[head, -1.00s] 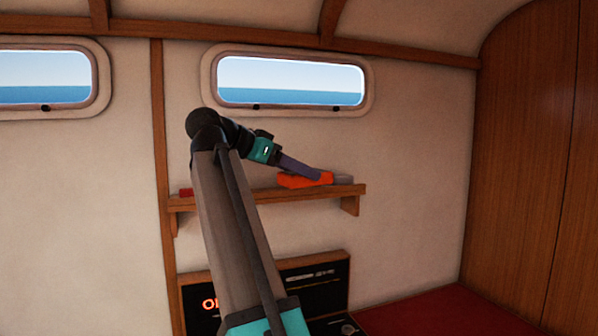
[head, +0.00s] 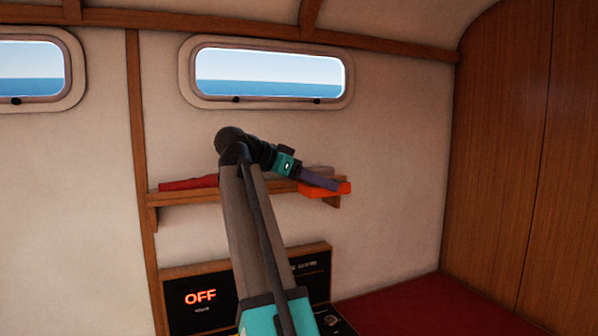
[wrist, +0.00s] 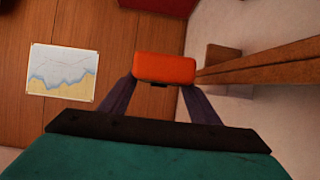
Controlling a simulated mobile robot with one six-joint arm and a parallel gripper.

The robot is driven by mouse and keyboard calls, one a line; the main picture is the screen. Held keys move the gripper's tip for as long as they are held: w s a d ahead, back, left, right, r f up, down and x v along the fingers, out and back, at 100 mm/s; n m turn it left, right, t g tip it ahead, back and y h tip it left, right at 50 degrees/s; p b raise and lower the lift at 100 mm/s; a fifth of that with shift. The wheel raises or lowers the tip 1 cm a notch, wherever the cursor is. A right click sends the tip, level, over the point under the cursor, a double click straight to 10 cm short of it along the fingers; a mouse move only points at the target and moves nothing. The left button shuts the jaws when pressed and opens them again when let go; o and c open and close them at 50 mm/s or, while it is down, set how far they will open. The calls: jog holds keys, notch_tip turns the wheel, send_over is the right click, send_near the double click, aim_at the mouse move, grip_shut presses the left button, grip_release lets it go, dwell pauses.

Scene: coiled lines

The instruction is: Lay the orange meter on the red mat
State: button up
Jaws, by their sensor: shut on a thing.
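The orange meter (head: 327,190) is held in my gripper (head: 327,184) in front of the right end of the shelf. In the wrist view the meter (wrist: 165,68) sits between the two fingertips of my gripper (wrist: 160,85), with the brown shelf edge close to its right. A flat red thing (head: 188,183), which looks like the red mat, lies on the left part of the shelf; my arm hides what is right of it.
The wooden shelf (head: 180,198) runs along the wall below a window. A panel reading OFF (head: 200,297) is below. A dark red surface (head: 400,300) lies at lower right. A chart (wrist: 62,72) shows in the wrist view.

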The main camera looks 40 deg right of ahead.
jog(key=s+d+f, duration=0.8)
jog(key=d+f, duration=0.5)
jog(key=s+d+f, duration=0.9)
jog(key=d+f, duration=0.5)
jog(key=s+d+f+p, duration=0.1)
jog(key=s+d+f, duration=0.7)
jog(key=d+f, duration=0.5)
jog(key=shift+s+d+f, duration=0.2)
jog(key=shift+s+f, duration=0.2)
jog(key=shift+f, duration=0.1)
jog(key=shift+s, duration=0.1)
